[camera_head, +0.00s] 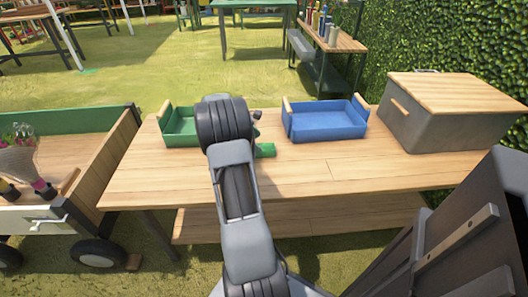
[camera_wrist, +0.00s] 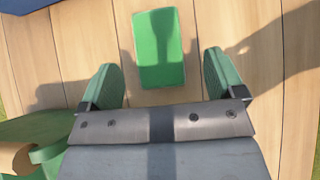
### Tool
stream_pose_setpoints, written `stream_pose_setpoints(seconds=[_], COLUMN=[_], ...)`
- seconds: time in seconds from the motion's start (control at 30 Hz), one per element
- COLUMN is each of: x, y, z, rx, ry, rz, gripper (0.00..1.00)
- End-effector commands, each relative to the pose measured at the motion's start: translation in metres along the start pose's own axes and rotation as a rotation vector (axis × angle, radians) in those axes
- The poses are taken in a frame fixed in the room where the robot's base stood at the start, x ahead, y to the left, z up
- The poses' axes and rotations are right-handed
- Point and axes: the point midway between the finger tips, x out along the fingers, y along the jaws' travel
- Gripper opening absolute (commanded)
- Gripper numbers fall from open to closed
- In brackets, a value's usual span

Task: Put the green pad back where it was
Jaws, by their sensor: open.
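The green pad (camera_wrist: 160,45) is a flat rectangle on the wooden tabletop. In the wrist view it lies between and just beyond my two green fingertips, with bare wood showing on both sides. My gripper (camera_wrist: 157,78) is open, empty and above the table; the fingers do not touch the pad. In the head view only part of the pad (camera_head: 265,150) shows to the right of my arm, and my arm hides most of the gripper.
A green tray (camera_head: 168,129) stands left of my arm and a blue tray (camera_head: 327,124) right of it. A grey box with a wooden lid (camera_head: 447,125) stands at the table's right end. A flower cart (camera_head: 107,187) is at the left. The table (camera_head: 345,180) is clear in front.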

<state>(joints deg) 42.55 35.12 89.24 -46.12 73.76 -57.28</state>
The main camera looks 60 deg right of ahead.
Motion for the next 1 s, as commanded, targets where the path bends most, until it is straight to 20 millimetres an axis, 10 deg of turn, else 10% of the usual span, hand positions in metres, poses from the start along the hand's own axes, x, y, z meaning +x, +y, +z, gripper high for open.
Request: stream_pose_setpoints(seconds=[0.63,1.0], x=[0.048,0.048], y=[0.003,0.002], z=[-0.001,-0.001], rx=[0.0,0.0], ry=[0.0,0.0], rz=[-0.001,-0.001], gripper=[0.87,0.52])
